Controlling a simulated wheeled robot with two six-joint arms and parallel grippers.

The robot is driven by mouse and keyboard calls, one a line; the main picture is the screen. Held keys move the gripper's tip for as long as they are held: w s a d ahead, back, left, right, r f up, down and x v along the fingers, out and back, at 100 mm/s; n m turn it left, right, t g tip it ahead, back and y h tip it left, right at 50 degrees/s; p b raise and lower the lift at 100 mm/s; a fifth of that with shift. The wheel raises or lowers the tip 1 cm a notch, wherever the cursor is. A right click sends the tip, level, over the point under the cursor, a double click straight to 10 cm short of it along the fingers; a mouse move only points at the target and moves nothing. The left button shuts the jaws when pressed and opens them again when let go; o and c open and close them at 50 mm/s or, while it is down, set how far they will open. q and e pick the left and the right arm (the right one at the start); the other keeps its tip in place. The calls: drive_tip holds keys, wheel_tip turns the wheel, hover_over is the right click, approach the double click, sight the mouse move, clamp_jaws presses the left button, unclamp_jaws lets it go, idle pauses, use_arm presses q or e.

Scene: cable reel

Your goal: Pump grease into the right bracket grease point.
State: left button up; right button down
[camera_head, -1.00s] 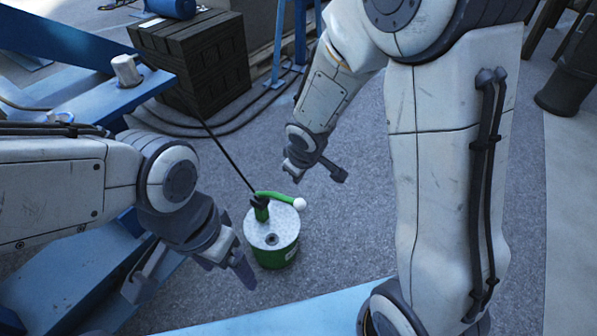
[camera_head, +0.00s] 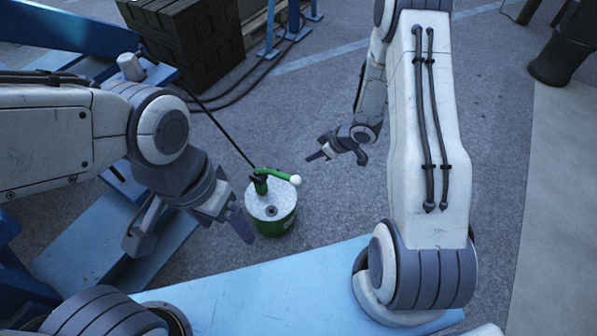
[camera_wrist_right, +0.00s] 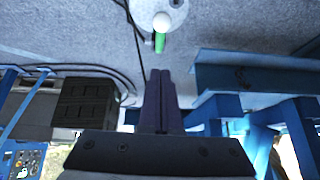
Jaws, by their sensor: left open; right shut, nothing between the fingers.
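A green grease bucket (camera_head: 275,226) with a grey lid stands on the floor. Its pump has a green lever (camera_head: 277,173) with a white knob (camera_head: 295,181). A black hose (camera_head: 222,132) runs from the pump up-left to a blue frame near a white cylinder (camera_head: 131,67); its far end and the grease point cannot be made out. My right gripper (camera_head: 316,157) is shut and empty, right of and above the knob in the picture, apart from it. In the right wrist view its closed fingers (camera_wrist_right: 160,74) point toward the knob (camera_wrist_right: 162,22). My left gripper (camera_head: 190,243) is open and empty, left of the bucket.
A dark wooden crate (camera_head: 190,40) and loose cables lie behind the bucket. Blue beams (camera_head: 105,222) stand at left. A light-blue surface (camera_head: 262,285) lies in front. The floor right of the bucket is clear.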

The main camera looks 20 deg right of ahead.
drive_tip(key=shift+f, duration=0.1)
drive_tip(key=b, duration=0.3)
hover_over(298, 178)
drive_tip(key=f, duration=0.8)
drive_tip(key=shift+w+a+f, duration=0.2)
drive_tip(key=shift+f, duration=0.1)
drive_tip(key=shift+s+d+f, duration=0.1)
drive_tip(key=shift+s+f, duration=0.05)
drive_tip(key=shift+f, duration=0.45)
drive_tip(key=shift+s+d+f, duration=0.1)
drive_tip(key=shift+f, duration=0.45)
drive_tip(key=shift+s+f, duration=0.1)
drive_tip(key=shift+f, duration=0.45)
